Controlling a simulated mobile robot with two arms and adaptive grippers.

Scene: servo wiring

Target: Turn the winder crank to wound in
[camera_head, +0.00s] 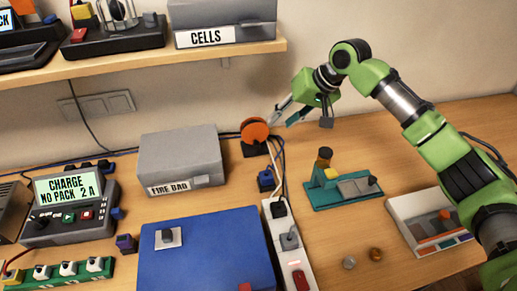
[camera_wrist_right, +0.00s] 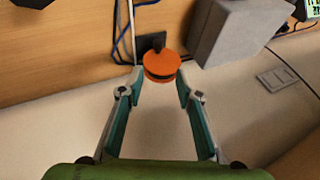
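The winder is an orange disc (camera_head: 255,131) on a small dark stand near the wall, right of the grey box. In the right wrist view the orange disc (camera_wrist_right: 163,61) lies between and just beyond the fingertips, with a dark part behind it. I cannot clearly make out the crank handle. My right gripper (camera_head: 281,119) reaches in from the right, close beside the disc. In the wrist view the right gripper (camera_wrist_right: 160,77) is open and empty, its fingers apart; whether either touches the disc is unclear. My left gripper is not in view.
A grey fire box (camera_head: 180,155) stands left of the winder, and a white power strip (camera_head: 287,245) runs in front. A blue case (camera_head: 200,258), a green jig (camera_head: 342,190) and a charger (camera_head: 68,205) stand nearby. A shelf (camera_head: 150,62) overhangs at upper left. Cables pass behind the winder.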

